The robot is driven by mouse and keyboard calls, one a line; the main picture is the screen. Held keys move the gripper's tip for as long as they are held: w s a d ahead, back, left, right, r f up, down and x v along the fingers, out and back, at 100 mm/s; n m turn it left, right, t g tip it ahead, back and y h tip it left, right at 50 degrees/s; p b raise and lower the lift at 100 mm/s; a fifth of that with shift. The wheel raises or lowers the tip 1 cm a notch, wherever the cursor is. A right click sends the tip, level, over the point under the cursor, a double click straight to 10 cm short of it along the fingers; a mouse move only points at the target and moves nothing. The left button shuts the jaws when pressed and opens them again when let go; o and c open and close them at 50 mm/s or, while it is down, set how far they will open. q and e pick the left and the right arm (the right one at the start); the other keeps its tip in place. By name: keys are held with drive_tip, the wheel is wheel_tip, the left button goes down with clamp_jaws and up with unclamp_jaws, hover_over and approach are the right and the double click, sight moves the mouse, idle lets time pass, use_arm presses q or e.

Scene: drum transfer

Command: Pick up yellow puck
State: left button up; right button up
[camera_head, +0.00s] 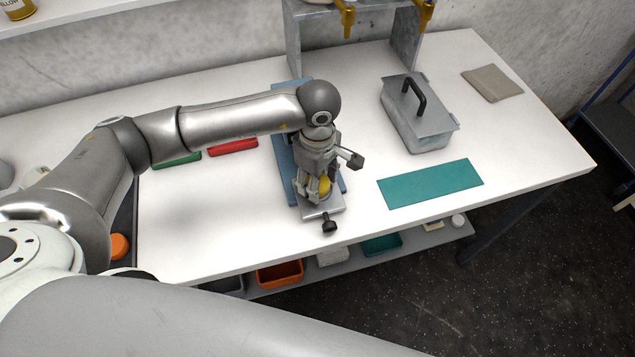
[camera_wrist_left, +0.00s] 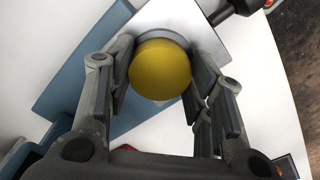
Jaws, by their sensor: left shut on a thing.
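The yellow puck (camera_head: 325,186) sits at the metal fixture (camera_head: 325,209) near the front middle of the table. It also shows round and yellow in the left wrist view (camera_wrist_left: 160,70), on a grey disc in front of the pale fixture plate (camera_wrist_left: 205,40). My left gripper (camera_head: 317,190) points down over the fixture. In the left wrist view its two fingers (camera_wrist_left: 158,85) stand on either side of the puck and are shut on it. The arm and gripper hide part of the fixture. My right gripper does not show.
The fixture stands on a blue mat (camera_head: 283,160) and has black knobs (camera_head: 329,225). A grey lidded box (camera_head: 425,135) and a teal mat (camera_head: 430,184) lie to the right. Red (camera_head: 233,147) and green (camera_head: 178,159) items lie at left. Bins, including an orange one (camera_head: 280,274), sit below.

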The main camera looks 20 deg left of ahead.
use_arm(q)
drive_tip(key=shift+c, duration=0.7)
drive_tip(key=shift+r, duration=0.1)
